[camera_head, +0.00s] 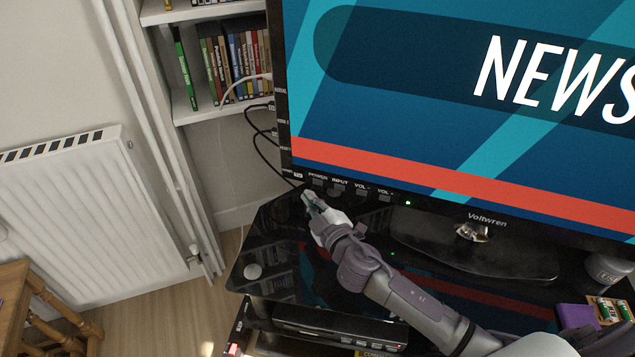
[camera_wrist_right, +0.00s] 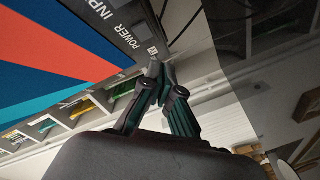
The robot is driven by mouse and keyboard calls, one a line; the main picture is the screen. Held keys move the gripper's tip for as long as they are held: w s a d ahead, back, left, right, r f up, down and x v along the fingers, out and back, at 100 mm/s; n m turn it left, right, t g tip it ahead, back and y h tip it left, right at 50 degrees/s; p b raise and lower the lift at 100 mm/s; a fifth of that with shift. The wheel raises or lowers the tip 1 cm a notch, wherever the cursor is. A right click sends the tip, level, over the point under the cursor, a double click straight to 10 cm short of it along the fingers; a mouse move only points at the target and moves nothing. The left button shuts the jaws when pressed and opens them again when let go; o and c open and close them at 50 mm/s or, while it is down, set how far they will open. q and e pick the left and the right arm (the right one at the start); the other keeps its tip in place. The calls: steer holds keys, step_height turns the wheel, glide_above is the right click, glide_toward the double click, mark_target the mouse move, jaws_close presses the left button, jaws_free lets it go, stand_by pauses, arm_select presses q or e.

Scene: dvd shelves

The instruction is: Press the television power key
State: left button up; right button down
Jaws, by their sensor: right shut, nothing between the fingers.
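The television (camera_head: 450,110) is on, with "NEWS" on its screen and a green light on its lower bezel. Its power key (camera_head: 317,182) is at the left end of a row of labelled keys under the bezel, beside the input key (camera_head: 338,189). My right gripper (camera_head: 309,195) is shut and empty, its tips just below and slightly left of the power key. In the right wrist view, the closed fingertips (camera_wrist_right: 156,70) are close to the bezel near the "POWER" label (camera_wrist_right: 131,39). I cannot tell whether they touch the key. My left gripper is not in view.
The television stands on a glossy black stand (camera_head: 275,240). Cables hang behind its left edge, near a shelf of DVD cases (camera_head: 230,65). A flat black player (camera_head: 335,325) sits below. A white radiator (camera_head: 90,205) and a wooden stool (camera_head: 40,300) are at left.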

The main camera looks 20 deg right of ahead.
steer(key=shift+w+d, duration=0.7)
steer(key=shift+w, duration=0.1)
stand_by(1.0)
steer(key=shift+w+d, duration=0.2)
steer(key=shift+w, duration=0.15)
steer(key=shift+w+d, duration=0.25)
stand_by(0.6)
steer(key=shift+s, duration=0.1)
steer(key=shift+s+a, duration=0.5)
stand_by(0.3)
steer(key=shift+s+a, duration=0.8)
steer(key=shift+s, duration=0.2)
steer(key=shift+s+a, duration=0.8)
steer(key=shift+s, duration=0.15)
stand_by(0.7)
